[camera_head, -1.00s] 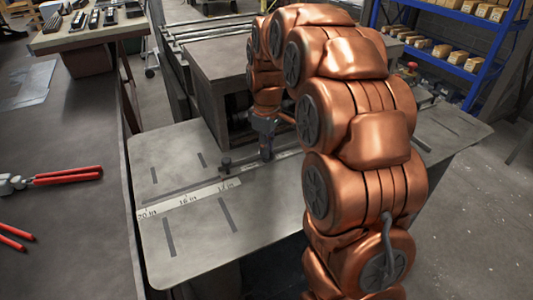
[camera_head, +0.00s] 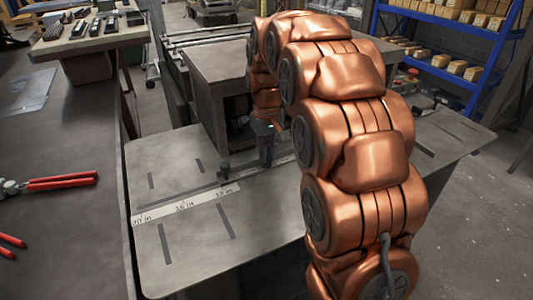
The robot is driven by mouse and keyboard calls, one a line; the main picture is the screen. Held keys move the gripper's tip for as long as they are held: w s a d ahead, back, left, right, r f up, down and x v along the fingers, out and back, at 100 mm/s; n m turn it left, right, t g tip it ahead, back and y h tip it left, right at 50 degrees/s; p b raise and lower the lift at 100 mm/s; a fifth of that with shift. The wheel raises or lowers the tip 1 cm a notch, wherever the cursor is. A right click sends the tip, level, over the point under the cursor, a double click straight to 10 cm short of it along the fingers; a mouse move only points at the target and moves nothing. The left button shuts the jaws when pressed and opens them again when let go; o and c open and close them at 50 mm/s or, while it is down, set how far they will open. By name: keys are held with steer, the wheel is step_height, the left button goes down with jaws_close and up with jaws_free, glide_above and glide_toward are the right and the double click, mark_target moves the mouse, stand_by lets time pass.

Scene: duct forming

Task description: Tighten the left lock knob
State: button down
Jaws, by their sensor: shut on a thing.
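My gripper (camera_head: 267,158) points down at the measuring fence bar on the grey metal worktable (camera_head: 185,255). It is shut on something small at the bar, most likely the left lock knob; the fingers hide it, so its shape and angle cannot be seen. A white ruler strip (camera_head: 185,205) with inch marks lies along the table in front of the bar.
A dark box-shaped machine housing (camera_head: 205,80) stands close behind my gripper. Another dark fitting (camera_head: 430,100) and a red button (camera_head: 413,72) are at the right. Red-handled pliers (camera_head: 62,182) lie on the left bench. The table's front left is clear.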

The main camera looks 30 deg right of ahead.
stand_by(0.4)
steer(key=c, duration=1.2)
jaws_free()
steer(key=shift+r, duration=0.1)
step_height(320, 180, up, 12)
steer(key=shift+f, duration=0.1)
